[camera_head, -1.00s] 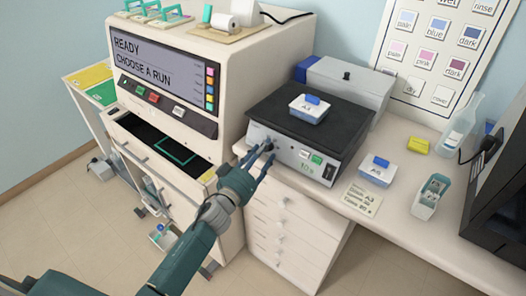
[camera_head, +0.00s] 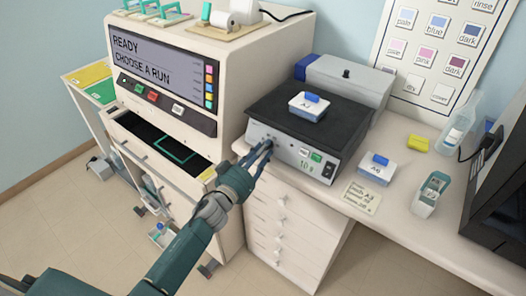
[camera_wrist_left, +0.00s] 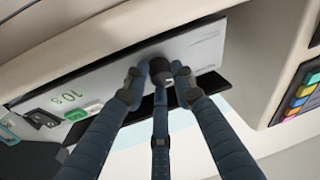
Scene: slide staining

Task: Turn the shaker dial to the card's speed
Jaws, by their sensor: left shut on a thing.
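The shaker (camera_head: 300,150) stands on the counter with a black top. A white box with a blue lid, labelled A3 (camera_head: 309,105), sits on it. Its front panel has buttons and a green readout that looks like 10 s; the readout also shows in the left wrist view (camera_wrist_left: 71,96). My left gripper (camera_head: 264,148) is at the left of this panel, its fingers shut around the dark dial (camera_wrist_left: 160,69). The dial's pointer and setting are hidden by the fingers. The card (camera_head: 362,198) lies on the counter right of the shaker; its writing is too small to read. My right gripper is not in view.
The large stainer (camera_head: 165,75) with an open black drawer is close on the left. A grey box (camera_head: 347,82) stands behind the shaker.

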